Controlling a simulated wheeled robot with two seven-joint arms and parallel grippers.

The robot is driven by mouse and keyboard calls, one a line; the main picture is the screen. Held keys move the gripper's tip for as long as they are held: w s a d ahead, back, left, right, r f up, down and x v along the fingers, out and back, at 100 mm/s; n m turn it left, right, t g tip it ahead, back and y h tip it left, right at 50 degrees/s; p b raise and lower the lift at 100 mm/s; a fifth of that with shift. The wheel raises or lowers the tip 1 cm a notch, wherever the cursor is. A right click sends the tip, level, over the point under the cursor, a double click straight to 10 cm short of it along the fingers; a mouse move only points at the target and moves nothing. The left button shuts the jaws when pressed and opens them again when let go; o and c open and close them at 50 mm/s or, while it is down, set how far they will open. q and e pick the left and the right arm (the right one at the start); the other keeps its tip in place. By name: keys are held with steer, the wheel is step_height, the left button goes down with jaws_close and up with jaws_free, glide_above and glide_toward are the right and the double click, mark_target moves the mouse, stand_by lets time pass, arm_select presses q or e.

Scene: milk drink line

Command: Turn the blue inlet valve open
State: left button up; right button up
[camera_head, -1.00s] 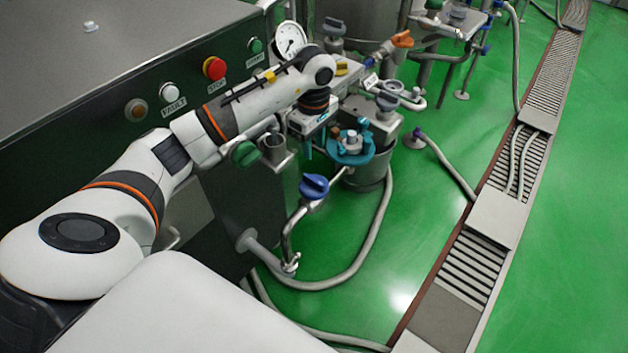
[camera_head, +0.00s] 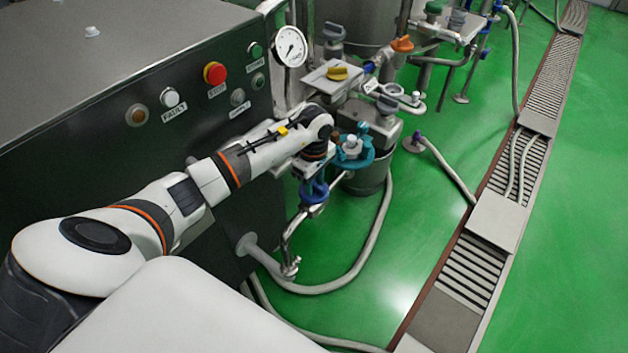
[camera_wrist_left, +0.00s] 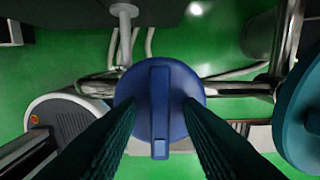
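The blue inlet valve (camera_head: 314,193) is a round blue knob with a raised bar, on a metal pipe at the middle of the head view, partly hidden under my left gripper (camera_head: 313,176). In the left wrist view the blue valve (camera_wrist_left: 160,85) fills the centre, its bar running up and down the picture. The two dark ribbed fingers of my left gripper (camera_wrist_left: 160,108) are spread, one on each side of the bar with gaps between. Whether the fingertips touch the knob's face cannot be told. My right gripper is not in view.
A teal ring-shaped part (camera_head: 352,158) stands close to the right of my left gripper; teal also shows at the wrist view's right edge (camera_wrist_left: 300,110). A steel cabinet with buttons (camera_head: 215,72) stands left, a gauge (camera_head: 290,46) behind. Hoses (camera_head: 340,283) cross the green floor.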

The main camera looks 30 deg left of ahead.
arm_select(q)
steer(key=shift+c, duration=0.4)
jaws_close()
steer(key=n, duration=0.6)
steer(key=shift+n, duration=0.3)
steer(key=n, duration=0.5)
steer(key=shift+r+n, duration=0.1)
steer(key=shift+n, duration=0.2)
steer(key=n+p, duration=0.1)
steer(key=n, duration=0.4)
steer(key=shift+n, duration=0.3)
steer(key=shift+p, duration=0.3)
